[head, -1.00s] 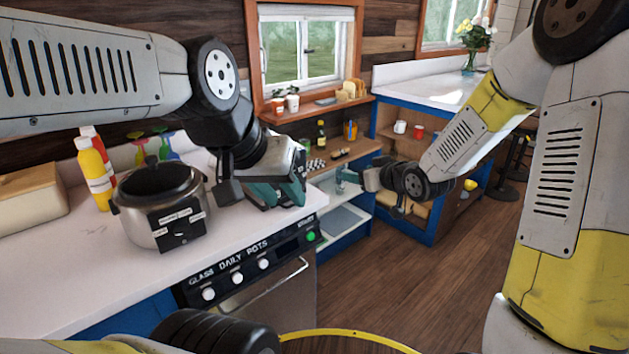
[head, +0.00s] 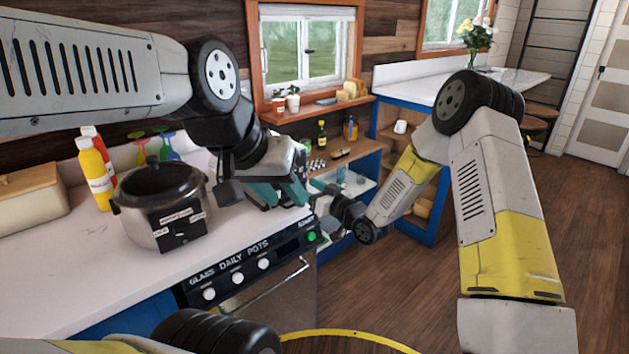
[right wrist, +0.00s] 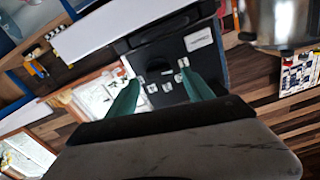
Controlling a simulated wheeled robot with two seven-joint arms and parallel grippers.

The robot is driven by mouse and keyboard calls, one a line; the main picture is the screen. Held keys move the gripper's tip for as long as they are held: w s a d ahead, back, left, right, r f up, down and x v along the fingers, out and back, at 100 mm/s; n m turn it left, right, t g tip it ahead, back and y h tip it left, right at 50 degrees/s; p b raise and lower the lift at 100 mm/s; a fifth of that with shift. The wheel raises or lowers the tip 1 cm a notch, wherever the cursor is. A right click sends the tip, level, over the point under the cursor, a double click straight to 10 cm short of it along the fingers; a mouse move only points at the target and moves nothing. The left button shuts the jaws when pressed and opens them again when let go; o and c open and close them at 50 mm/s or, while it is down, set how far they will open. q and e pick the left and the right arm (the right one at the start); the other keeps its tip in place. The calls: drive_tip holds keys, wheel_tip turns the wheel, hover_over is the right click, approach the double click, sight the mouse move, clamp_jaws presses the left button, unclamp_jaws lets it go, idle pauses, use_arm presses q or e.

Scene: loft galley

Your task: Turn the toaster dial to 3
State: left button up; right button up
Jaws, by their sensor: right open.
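In the right wrist view a dark appliance front, apparently the toaster (right wrist: 205,62), carries small white marks in an arc around a dark dial (right wrist: 160,64); the mark it points to is too small to read. My right gripper (right wrist: 160,77) is open, its teal fingertips on either side of the dial in this view; contact cannot be told. In the head view my right gripper (head: 322,203) is beside the left one at the counter's right end, fingertips mostly hidden. My left gripper (head: 279,203) has its teal fingers apart over the counter. The toaster is not clearly visible there.
A steel pot cooker (head: 143,222) with a black control panel stands on the white counter (head: 105,270). Red and yellow bottles (head: 98,180) and a bread box (head: 30,195) are at left. Stove knobs (head: 237,278) line the front. Floor at right (head: 400,300) is clear.

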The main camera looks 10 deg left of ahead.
drive_tip(key=shift+w+a, duration=0.45)
drive_tip(key=shift+a, duration=0.1)
clamp_jaws()
